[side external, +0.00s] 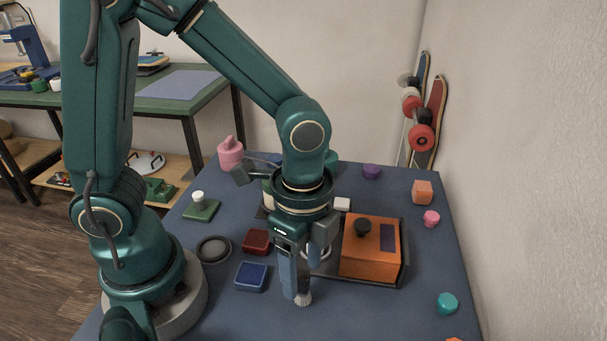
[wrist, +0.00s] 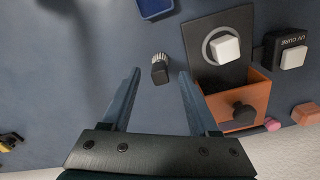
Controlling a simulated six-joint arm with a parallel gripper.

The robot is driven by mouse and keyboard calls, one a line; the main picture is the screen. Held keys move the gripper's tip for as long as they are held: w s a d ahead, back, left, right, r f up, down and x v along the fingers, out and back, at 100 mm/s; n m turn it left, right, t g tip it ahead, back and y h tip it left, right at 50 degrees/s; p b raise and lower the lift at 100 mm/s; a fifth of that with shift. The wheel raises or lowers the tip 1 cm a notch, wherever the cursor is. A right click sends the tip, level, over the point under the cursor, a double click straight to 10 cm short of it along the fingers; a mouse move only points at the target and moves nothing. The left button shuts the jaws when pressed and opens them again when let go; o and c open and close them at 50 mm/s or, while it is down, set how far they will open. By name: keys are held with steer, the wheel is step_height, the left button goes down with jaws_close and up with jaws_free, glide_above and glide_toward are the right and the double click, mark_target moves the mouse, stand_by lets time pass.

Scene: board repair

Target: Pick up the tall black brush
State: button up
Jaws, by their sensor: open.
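The black brush (wrist: 160,73) shows in the wrist view as a short dark block with pale bristles at its far end. It lies between the tips of my gripper (wrist: 160,84), with a gap to each finger. In the side view the brush's pale bristles (side external: 304,299) show just below and beside the fingers, near the tabletop. My gripper points down, open, with nothing clasped.
An orange box (side external: 370,250) with a black knob stands close on the right, on a dark plate. A blue tray (side external: 251,277) and a dark red block (side external: 257,242) are close on the left. A teal knob (side external: 447,303) sits at front right. The front table is mostly clear.

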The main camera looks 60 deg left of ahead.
steer(key=shift+f, duration=1.15)
jaws_close()
steer(key=shift+r, duration=0.1)
steer(key=shift+r, duration=0.6)
steer(key=r, duration=0.3)
steer(key=shift+w+a, duration=0.1)
steer(key=shift+a, duration=0.2)
steer(key=a+r, duration=0.6)
steer(key=a, duration=0.5)
steer(key=shift+r, duration=0.3)
